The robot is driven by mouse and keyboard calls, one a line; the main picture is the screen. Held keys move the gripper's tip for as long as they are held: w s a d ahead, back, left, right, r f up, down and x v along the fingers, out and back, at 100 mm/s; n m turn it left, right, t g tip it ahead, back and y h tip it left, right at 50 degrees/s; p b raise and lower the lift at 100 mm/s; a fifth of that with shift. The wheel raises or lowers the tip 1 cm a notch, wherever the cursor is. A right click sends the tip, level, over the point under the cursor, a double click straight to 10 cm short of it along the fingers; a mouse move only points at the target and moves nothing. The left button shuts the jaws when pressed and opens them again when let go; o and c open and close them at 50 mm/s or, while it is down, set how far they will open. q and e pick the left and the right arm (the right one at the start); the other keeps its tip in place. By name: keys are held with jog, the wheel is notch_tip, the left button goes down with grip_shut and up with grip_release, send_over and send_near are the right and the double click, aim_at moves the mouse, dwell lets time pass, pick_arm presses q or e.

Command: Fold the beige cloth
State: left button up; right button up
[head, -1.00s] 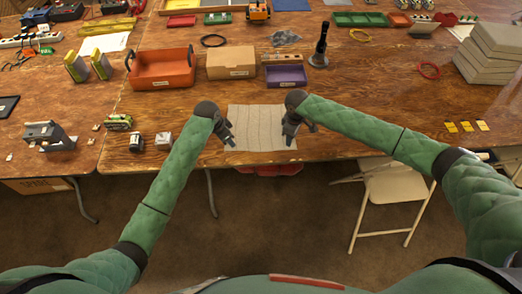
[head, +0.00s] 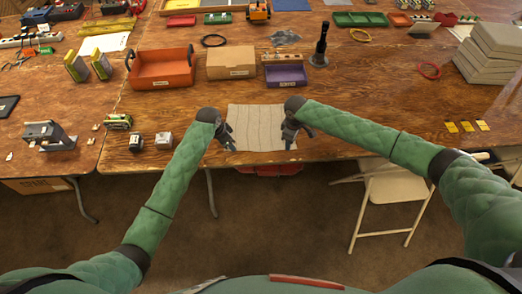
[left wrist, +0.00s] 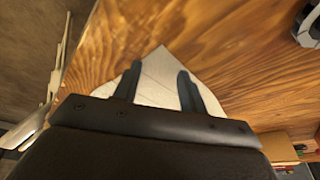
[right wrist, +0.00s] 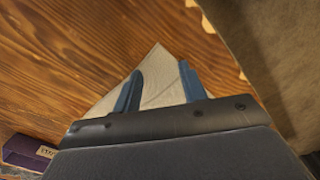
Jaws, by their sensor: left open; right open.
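The beige cloth (head: 258,126) lies spread flat near the front edge of the wooden table, with faint creases. My left gripper (head: 229,141) is at its left edge, pointing down, open. In the left wrist view a corner of the cloth (left wrist: 160,72) shows between and past the open fingers (left wrist: 157,85). My right gripper (head: 290,139) is at its right edge, open. In the right wrist view a cloth corner (right wrist: 158,75) shows between the open fingers (right wrist: 162,85). I cannot tell whether the fingertips touch the cloth.
A purple bin (head: 286,76), a cardboard box (head: 232,63) and an orange bin (head: 161,68) stand behind the cloth. A black stand (head: 320,45) is at back right. Small boxes (head: 163,140) sit left of my left gripper. The table right of the cloth is mostly clear.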

pick_arm(q)
grip_shut()
pick_arm(e)
grip_shut()
pick_arm(q)
jog(key=shift+f, duration=0.1)
pick_arm(e)
jog(key=shift+d, duration=0.1)
